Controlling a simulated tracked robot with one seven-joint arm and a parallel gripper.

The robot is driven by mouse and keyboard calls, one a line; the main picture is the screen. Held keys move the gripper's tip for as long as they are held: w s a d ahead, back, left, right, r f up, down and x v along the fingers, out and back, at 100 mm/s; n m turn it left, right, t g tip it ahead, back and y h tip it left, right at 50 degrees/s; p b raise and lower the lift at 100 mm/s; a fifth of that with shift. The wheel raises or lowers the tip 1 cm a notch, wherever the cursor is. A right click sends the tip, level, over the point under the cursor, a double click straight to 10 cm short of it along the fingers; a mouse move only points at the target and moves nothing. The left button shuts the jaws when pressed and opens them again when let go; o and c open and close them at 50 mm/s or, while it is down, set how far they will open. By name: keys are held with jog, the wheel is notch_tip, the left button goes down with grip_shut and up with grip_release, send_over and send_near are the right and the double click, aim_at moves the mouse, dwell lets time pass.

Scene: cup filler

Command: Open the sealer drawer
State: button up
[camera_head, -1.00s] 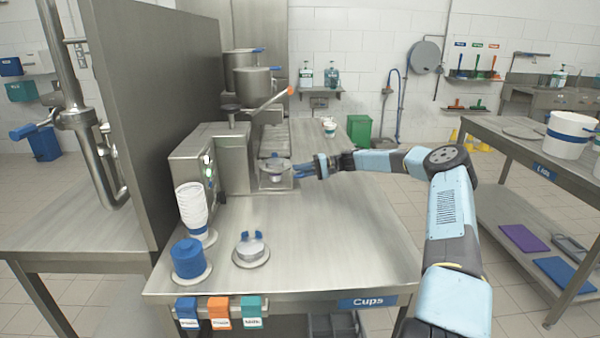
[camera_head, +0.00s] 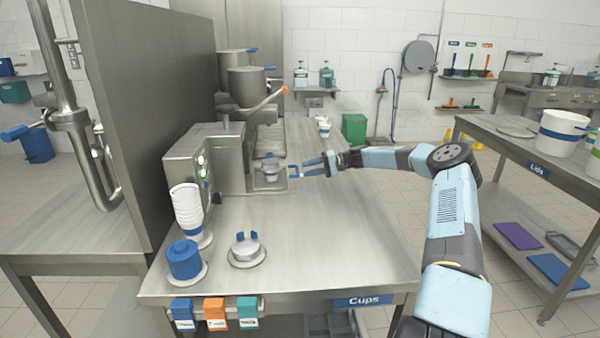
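The sealer (camera_head: 226,155) is a steel box machine on the left of the cups table. The blue drawer handle (camera_head: 294,171) is on the drawer's right end. My gripper (camera_head: 308,167) is just right of the handle, pointing left at it. Its two blue fingers look spread and empty, with the handle visible beside their tips. Whether a fingertip touches the handle is too small to tell.
A stack of white cups (camera_head: 187,208), a blue cylinder (camera_head: 185,260) and a round metal holder (camera_head: 246,249) stand at the table's front left. The steel table top (camera_head: 320,230) is clear in front of my gripper. A lids table (camera_head: 520,150) stands at right.

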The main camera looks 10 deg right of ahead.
jog(key=v, duration=0.8)
jog(key=shift+d, duration=0.3)
jog(key=shift+a+r, duration=0.15)
jog(key=shift+a, duration=0.2)
jog(key=s+a+r+n+g+h, duration=0.1)
jog(key=s+a+r+g+h, duration=0.1)
jog(key=s+a+r+h, duration=0.3)
jog(key=s+a+r+n+g, duration=0.1)
jog(key=s+a+r, duration=0.15)
jog(key=a, duration=0.55)
jog(key=s+a+r+n+h, duration=0.1)
jog(key=s+a+r+h, duration=0.45)
jog(key=s+r, duration=0.4)
jog(key=s+d+r+t+h, duration=0.1)
jog(key=s+r+t+h, duration=0.15)
jog(key=s, duration=0.85)
jog(key=s+d+r+t+h, duration=0.1)
jog(key=s+r, duration=0.3)
jog(key=s, duration=0.6)
jog(key=s+d+r+t+h, duration=0.1)
jog(key=s+r, duration=0.2)
jog(key=s, duration=0.8)
jog(key=s+d+f+m+t, duration=0.1)
jog(key=s+d+f, duration=0.1)
jog(key=s, duration=0.7)
jog(key=shift+s+d+t, duration=0.3)
jog(key=shift+d+t, duration=0.05)
jog(key=shift+d, duration=0.1)
